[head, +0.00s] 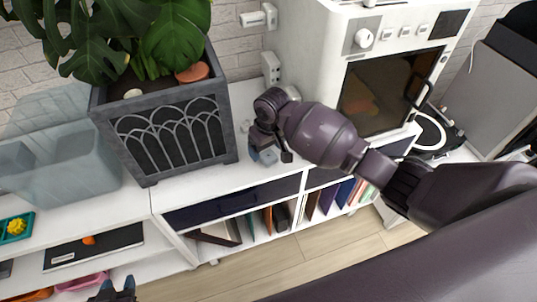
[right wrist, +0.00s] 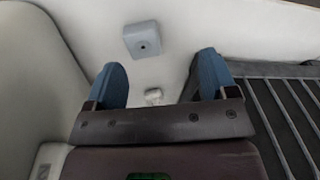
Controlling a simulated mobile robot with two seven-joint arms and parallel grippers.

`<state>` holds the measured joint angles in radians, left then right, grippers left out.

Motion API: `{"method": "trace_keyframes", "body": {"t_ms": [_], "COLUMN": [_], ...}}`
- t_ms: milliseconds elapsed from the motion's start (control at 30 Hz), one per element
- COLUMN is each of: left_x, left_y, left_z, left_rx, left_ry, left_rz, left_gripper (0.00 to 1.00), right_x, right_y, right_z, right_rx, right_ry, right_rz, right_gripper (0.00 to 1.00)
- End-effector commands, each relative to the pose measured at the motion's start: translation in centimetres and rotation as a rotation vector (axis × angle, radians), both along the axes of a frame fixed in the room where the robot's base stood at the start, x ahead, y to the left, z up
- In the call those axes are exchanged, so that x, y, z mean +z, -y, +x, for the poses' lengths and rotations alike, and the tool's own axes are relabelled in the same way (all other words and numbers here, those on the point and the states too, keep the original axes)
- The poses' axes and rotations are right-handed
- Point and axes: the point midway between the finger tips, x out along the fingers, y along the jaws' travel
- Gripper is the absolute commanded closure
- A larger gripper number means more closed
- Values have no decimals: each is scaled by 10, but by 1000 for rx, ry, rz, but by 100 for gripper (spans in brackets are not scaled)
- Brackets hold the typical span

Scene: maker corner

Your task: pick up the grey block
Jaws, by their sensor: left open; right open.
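The grey block (head: 268,156) sits on the white cabinet top, partly hidden by my right gripper in the head view. In the right wrist view the grey block (right wrist: 142,40) shows whole, with a dark round hole in its face. My right gripper (head: 270,140) points down over the cabinet top, open and empty. My left gripper (head: 112,291) is at the bottom edge, only its tips showing, open.
A dark planter (head: 175,130) with a leafy plant stands left of the block. A white oven-like machine (head: 315,60) stands to the right. A small white object (right wrist: 153,95) lies between my right fingers in the wrist view. Books (head: 318,203) fill the shelves below.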

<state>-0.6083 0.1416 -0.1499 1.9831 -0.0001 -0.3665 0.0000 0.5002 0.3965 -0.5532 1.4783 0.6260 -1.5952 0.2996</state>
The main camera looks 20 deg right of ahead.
Motion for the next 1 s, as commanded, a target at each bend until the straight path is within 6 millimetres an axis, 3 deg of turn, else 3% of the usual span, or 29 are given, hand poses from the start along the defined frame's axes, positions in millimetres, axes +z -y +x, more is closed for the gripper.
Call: {"method": "trace_keyframes", "body": {"t_ms": [100,300,633,1000], "left_x": [6,8,6,7], "left_y": [-1,0,0,1], "left_z": [0,2,4,7], "left_rx": [-1,-1,-3,-5], "left_ry": [2,5,9,15], "left_rz": [1,1,1,1], "left_gripper": [57,57,57,57], "right_x": [22,32,-10,-39], "right_y": [6,11,11,13], "right_z": [18,27,27,26], "right_rx": [-10,-20,-22,-22], "right_ry": [-34,-62,-65,-65], "right_rz": [-47,-75,-76,-76], "right_gripper": [21,21,21,21]}}
